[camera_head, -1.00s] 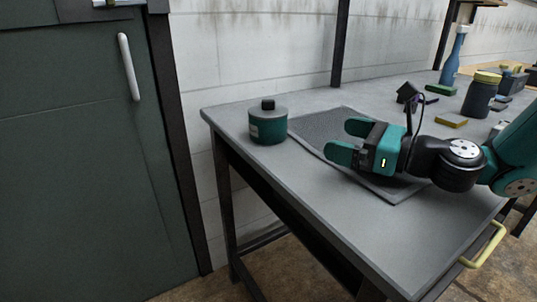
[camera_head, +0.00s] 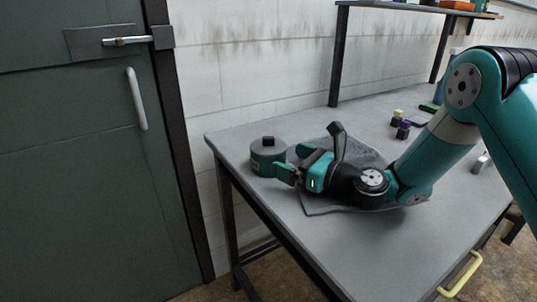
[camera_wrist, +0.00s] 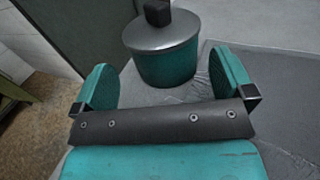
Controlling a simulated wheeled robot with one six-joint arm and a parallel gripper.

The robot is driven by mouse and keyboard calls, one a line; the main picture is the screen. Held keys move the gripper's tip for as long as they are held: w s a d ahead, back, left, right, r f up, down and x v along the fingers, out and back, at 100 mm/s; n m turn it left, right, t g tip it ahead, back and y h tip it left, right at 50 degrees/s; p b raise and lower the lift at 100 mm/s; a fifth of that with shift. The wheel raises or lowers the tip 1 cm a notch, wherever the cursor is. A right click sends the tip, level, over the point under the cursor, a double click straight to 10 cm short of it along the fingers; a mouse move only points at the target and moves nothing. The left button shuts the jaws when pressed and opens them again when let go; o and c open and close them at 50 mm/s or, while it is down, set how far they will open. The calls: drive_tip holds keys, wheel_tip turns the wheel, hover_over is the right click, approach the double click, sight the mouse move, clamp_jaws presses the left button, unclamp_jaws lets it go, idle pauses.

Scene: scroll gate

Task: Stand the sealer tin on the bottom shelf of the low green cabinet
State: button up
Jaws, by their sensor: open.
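A teal tin with a grey lid and black knob (camera_head: 267,160), which I take for the sealer tin, stands upright near the left end of the grey workbench. My gripper (camera_head: 292,162) is low over the bench, just right of the tin, its fingers pointing at it. In the wrist view the tin (camera_wrist: 165,62) is straight ahead, centred between the two spread fingers (camera_wrist: 166,72). The jaws are open and do not hold it. Whether a finger touches it, I cannot tell. I cannot make out a low green cabinet or its shelf.
A large dark green door (camera_head: 75,190) with a pale handle and a bolt (camera_head: 128,41) stands left of the bench. A grey mat (camera_head: 318,203) lies under my gripper. Small items (camera_head: 402,128) lie farther back. A raised shelf (camera_head: 415,8) stands behind the bench.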

sight(282, 155)
drive_tip(key=shift+p+x, duration=0.45)
drive_tip(key=shift+x, duration=2.3)
drive_tip(key=shift+w+d+r, duration=0.1)
drive_tip(key=shift+r, duration=0.05)
drive_tip(key=c, duration=0.8)
